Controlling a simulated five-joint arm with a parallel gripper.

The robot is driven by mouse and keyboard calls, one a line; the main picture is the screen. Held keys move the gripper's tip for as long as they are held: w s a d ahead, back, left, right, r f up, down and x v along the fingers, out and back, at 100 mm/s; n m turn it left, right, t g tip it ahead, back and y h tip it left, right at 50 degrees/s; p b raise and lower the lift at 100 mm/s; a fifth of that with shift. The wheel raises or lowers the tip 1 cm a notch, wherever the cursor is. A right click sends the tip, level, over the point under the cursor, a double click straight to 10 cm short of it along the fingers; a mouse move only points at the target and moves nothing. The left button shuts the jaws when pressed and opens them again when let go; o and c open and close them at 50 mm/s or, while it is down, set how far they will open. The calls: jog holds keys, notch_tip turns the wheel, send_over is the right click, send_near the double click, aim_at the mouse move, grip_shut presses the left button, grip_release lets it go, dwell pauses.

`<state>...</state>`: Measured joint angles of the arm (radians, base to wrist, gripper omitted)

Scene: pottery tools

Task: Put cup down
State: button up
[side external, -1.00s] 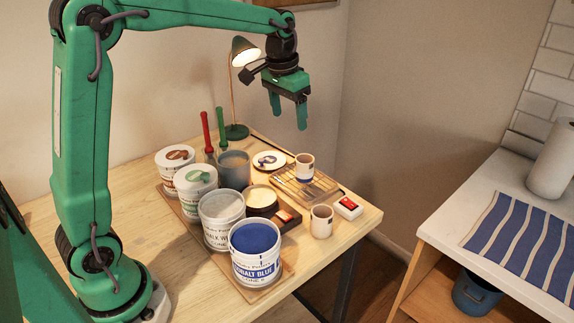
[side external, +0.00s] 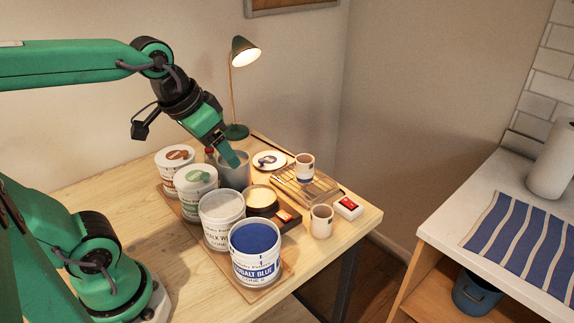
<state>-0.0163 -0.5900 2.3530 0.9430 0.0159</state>
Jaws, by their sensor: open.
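A white cup with a blue lower part (side external: 304,168) stands upright on a wire rack (side external: 322,184) on the wooden table. A second, plain pale cup (side external: 321,222) stands upright on the table in front of the rack, near the right edge. My gripper (side external: 230,157) is open and points down and to the right, over the grey pot (side external: 234,178) at the back, left of both cups and apart from them. I see no cup in it. Whether the fingertips touch the pot is hard to tell. The gripper hides most of the tools by the pot.
Several glaze tubs, such as the cobalt blue one (side external: 255,255), line the left side. A round dark tin (side external: 260,200), a small box with a red top (side external: 348,207) and a lamp (side external: 238,100) stand around. The table's front left is clear.

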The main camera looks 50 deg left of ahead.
jog(key=shift+t, duration=0.3)
jog(key=shift+s+d+f, duration=0.1)
jog(key=shift+s+f, duration=0.45)
jog(key=shift+s, duration=0.35)
jog(key=shift+s+d+f, duration=0.1)
jog(key=shift+s+f, duration=0.4)
jog(key=shift+s, duration=0.35)
